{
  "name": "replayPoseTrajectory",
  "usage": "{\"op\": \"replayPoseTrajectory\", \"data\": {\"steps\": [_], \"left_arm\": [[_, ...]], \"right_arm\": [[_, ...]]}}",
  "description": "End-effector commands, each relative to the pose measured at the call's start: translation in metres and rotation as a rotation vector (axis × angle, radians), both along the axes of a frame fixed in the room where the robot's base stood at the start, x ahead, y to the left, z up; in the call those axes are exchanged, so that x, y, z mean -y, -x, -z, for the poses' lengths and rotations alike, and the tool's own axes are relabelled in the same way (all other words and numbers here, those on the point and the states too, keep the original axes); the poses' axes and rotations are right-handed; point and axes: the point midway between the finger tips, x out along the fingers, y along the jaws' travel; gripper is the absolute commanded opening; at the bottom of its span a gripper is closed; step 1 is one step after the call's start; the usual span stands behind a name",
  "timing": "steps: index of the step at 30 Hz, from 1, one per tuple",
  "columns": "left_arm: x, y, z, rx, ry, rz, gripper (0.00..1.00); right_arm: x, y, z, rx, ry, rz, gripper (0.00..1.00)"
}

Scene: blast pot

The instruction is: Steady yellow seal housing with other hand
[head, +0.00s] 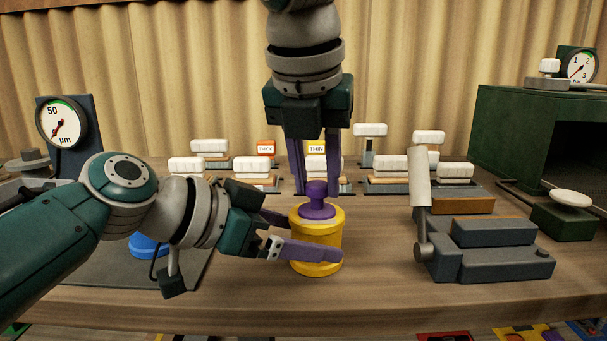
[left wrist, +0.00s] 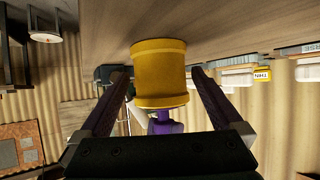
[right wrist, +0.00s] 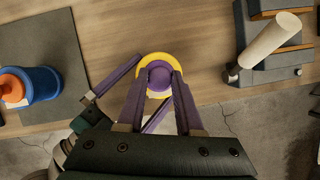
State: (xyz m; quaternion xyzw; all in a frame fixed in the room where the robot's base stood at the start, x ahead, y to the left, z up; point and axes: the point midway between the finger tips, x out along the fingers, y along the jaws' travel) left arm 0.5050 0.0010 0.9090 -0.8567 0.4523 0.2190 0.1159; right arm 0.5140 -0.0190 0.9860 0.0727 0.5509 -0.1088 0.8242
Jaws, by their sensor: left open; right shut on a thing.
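The yellow seal housing (head: 316,262) is a round yellow pot standing upright on the wooden table, with a purple knob (head: 317,207) on top. It also shows in the left wrist view (left wrist: 160,75), between the fingers, and in the right wrist view (right wrist: 147,62). My right gripper (head: 317,188) comes from above and is shut on the purple knob. My left gripper (head: 308,235) comes in low from the left and is open, one finger in front of the housing and the other behind it. I cannot tell whether its fingers touch the housing.
A grey lever device (head: 490,250) stands to the right of the housing. A blue object (right wrist: 38,85) with an orange top sits on a dark mat (right wrist: 60,40) at left. Several white-topped blocks (head: 390,163) stand behind. A dial gauge (head: 60,122) is at far left.

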Motion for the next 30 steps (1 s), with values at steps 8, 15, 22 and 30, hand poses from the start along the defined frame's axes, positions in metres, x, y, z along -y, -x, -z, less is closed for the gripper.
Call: {"op": "replayPoseTrajectory", "data": {"steps": [8, 15, 22, 30], "left_arm": [[0.012, -0.0082, 0.007, 0.0, 0.002, 0.0, 1.0], [0.0127, -0.0088, 0.0081, 0.001, 0.001, 0.0, 1.0], [0.0125, -0.0086, 0.0081, 0.0, 0.001, 0.0, 0.83], [0.0123, -0.0087, 0.0081, 0.0, 0.001, -0.001, 0.53]], "right_arm": [[0.0, -0.0001, -0.0002, 0.001, 0.0, 0.0, 0.0], [0.0, -0.0001, -0.0002, 0.001, 0.0, 0.0, 0.0], [0.0, -0.0001, -0.0003, 0.001, 0.0, 0.0, 0.0], [0.0, -0.0001, -0.0003, 0.001, 0.0, 0.0, 0.0]]}}
